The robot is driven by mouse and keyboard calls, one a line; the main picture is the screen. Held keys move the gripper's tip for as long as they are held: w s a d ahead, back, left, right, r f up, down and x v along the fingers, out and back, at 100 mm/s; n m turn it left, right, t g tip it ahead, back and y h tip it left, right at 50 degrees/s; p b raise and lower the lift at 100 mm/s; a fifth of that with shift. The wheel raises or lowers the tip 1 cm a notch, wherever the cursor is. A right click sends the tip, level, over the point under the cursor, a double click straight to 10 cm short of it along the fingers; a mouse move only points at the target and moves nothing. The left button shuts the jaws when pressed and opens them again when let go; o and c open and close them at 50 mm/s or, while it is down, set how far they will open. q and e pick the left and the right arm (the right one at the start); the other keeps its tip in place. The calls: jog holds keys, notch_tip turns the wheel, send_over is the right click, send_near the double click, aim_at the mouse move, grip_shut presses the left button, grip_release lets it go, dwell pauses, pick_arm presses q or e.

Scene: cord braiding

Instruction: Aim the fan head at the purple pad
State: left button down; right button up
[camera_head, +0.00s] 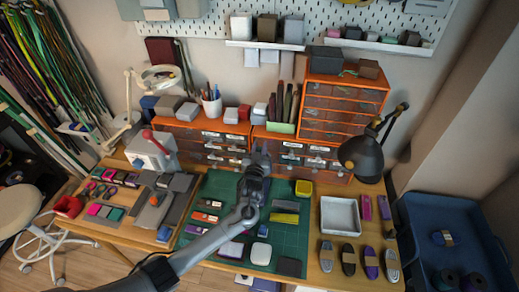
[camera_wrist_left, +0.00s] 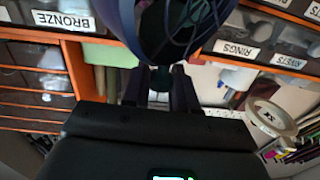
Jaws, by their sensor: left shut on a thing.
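The fan head (camera_wrist_left: 178,28), a dark blue-purple round cage, fills the top middle of the left wrist view. My left gripper (camera_wrist_left: 160,88) is just below it, with its two dark fingers either side of a dark teal stem (camera_wrist_left: 160,78) under the cage. It is shut on this part of the fan. In the head view my left gripper (camera_head: 258,158) is over the far part of the green mat, and it and the arm largely hide the fan. Several small purple or magenta pieces show; I cannot tell which is the purple pad. My right gripper is out of view.
Orange drawer units (camera_head: 342,108) stand behind the green mat (camera_head: 225,188). A black lamp (camera_head: 362,155) and a white tray (camera_head: 340,215) are at the right. A grey machine (camera_head: 152,150) stands at the left. Small items crowd the mat, with bare patches between them.

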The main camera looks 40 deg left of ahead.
pick_arm(q)
jog(key=n+g+y+b, duration=0.1)
jog(key=n+g+y, duration=0.1)
jog(key=y, duration=0.1)
jog(key=shift+w+d+n, duration=0.1)
jog(key=shift+d+n, duration=0.05)
jog(key=shift+n, duration=0.15)
jog(key=n+g+y+b, duration=0.2)
jog(key=g+b, duration=0.1)
jog(key=b, duration=0.1)
jog(key=shift+n+g+y, duration=0.3)
jog(key=shift+y, duration=0.1)
jog(key=shift+r+n+g+y+b, duration=0.15)
jog(key=shift+n+g+y+b, duration=0.4)
jog(key=shift+g+b, duration=0.35)
jog(key=shift+r, duration=0.2)
jog(key=c, duration=1)
grip_release()
jog(key=shift+f, duration=0.2)
